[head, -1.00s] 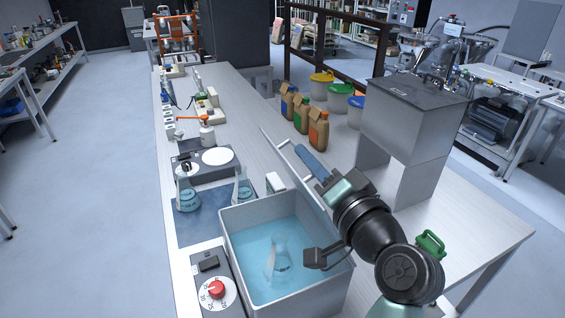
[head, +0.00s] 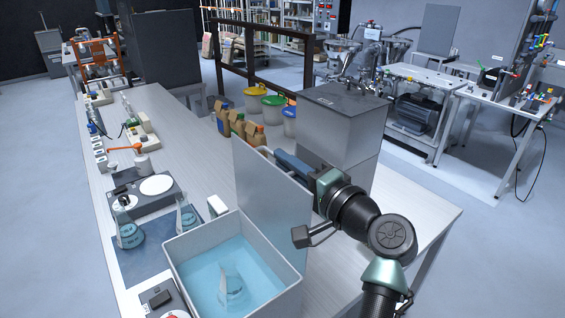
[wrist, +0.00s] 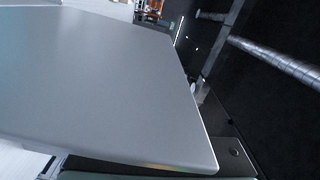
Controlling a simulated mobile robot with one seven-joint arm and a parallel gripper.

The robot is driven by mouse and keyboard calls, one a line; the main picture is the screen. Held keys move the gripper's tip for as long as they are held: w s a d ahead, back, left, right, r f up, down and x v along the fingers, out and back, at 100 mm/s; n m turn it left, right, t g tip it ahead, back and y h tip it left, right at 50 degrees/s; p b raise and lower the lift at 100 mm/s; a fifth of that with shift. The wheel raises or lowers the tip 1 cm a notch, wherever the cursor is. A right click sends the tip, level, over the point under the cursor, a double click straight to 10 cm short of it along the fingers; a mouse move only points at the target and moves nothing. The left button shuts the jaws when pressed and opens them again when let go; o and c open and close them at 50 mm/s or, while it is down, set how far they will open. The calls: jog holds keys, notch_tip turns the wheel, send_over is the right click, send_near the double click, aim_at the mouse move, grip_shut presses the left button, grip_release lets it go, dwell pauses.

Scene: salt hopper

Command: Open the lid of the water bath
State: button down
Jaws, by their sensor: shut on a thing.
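The water bath (head: 287,300) is an open-topped grey tank of blue water with a flask (head: 233,288) standing in it. Its lid (head: 268,190) is a flat grey panel standing steeply up along the tank's right rim, swung clear of the opening. My gripper (head: 284,158) is at the upper right edge of the lid, on its outer side, shut on it. The fingertips and the exact grip are hidden behind the panel. In the wrist view the lid (wrist: 95,85) fills the left and middle; no fingertips can be made out there.
A grey hopper box (head: 340,125) stands close behind and right of my gripper. Brown bottles (head: 240,128) stand behind the lid. Flasks (head: 128,230) and a hotplate (head: 140,195) stand left of the bath. The bench's far stretch is partly bare.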

jog(key=shift+d+f, duration=0.1)
jog(key=c, duration=0.9)
grip_release()
jog(key=shift+c, duration=0.2)
jog(key=shift+s, duration=0.1)
jog(key=b+v, duration=0.3)
jog(key=v, duration=0.9)
jog(key=shift+s+d, duration=0.25)
jog(key=shift+s, duration=0.05)
